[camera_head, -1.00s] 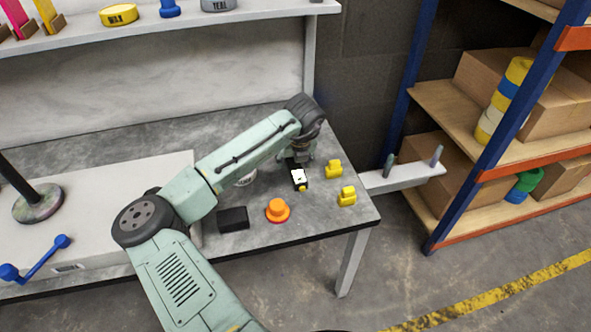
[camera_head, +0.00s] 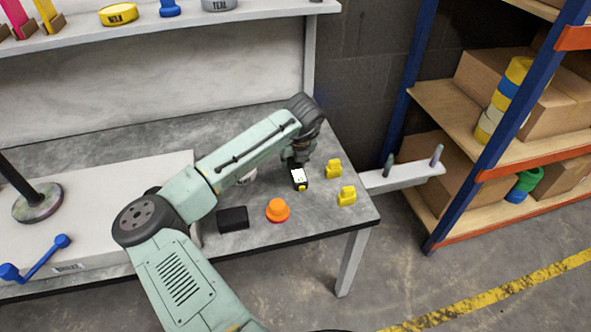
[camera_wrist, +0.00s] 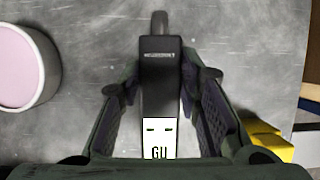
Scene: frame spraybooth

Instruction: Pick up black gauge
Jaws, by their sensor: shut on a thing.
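The black gauge (camera_wrist: 160,88) has a white label with dark lettering and lies between the two fingers in the wrist view. In the head view the gauge (camera_head: 300,179) shows its white face on the right part of the grey table, with a small yellow part at its near end. My gripper (camera_wrist: 160,95) is shut on the gauge, with one finger along each side. In the head view my gripper (camera_head: 298,164) points down at the gauge and partly hides it. I cannot tell whether the gauge touches the table.
Two yellow pieces (camera_head: 333,169) (camera_head: 347,196) stand close to the right. An orange round piece (camera_head: 278,210) and a black block (camera_head: 233,218) lie nearer the front edge. A white round tub (camera_wrist: 28,65) is left of my gripper. A shelf rack (camera_head: 470,120) stands right.

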